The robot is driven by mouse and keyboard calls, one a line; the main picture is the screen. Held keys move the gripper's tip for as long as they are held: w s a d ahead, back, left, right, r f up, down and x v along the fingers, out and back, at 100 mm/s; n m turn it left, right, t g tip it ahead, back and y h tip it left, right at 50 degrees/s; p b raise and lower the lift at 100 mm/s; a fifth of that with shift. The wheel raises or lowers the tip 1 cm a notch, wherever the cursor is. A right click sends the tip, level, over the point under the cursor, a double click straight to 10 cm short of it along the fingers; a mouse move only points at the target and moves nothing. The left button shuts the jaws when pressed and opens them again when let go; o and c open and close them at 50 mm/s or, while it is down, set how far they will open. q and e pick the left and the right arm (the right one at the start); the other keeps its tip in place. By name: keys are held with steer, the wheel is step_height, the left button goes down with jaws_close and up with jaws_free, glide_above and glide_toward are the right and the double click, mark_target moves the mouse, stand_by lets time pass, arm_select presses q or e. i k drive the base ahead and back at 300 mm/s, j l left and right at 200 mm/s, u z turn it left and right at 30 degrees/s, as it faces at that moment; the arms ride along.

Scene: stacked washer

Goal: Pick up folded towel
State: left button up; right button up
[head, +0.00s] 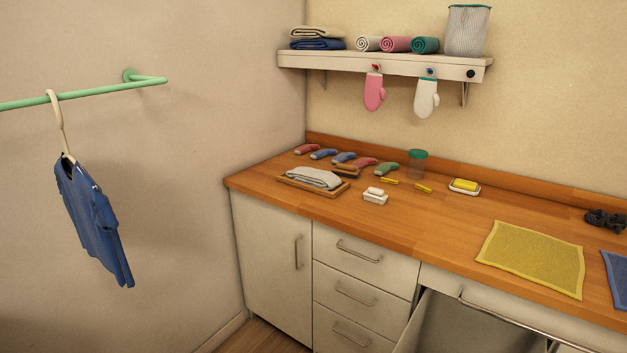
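A light grey folded towel (313,178) lies in a shallow wooden tray (329,193) on the left part of the wooden counter. Dark blue and tan folded cloths (318,44) lie stacked on the left end of the wall shelf. Rolled towels in white, pink and green (396,45) lie beside them on the shelf. Neither of my grippers shows in the head view.
A soap dish (375,196), a green-lidded jar (417,164), a yellow sponge (465,185) and a yellow cloth (531,258) are on the counter (400,232). A blue shirt (92,225) hangs left. A lower front stands open.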

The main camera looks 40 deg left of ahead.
mark_target(327, 180)
steer(key=j+z, duration=0.3)
steer(key=i+j+z, duration=0.15)
steer(key=j+z, duration=0.2)
steer(key=j, duration=0.15)
steer(key=j+z, duration=0.75)
steer(key=j, duration=0.35)
steer(key=j+z, duration=0.35)
steer(key=j, duration=1.05)
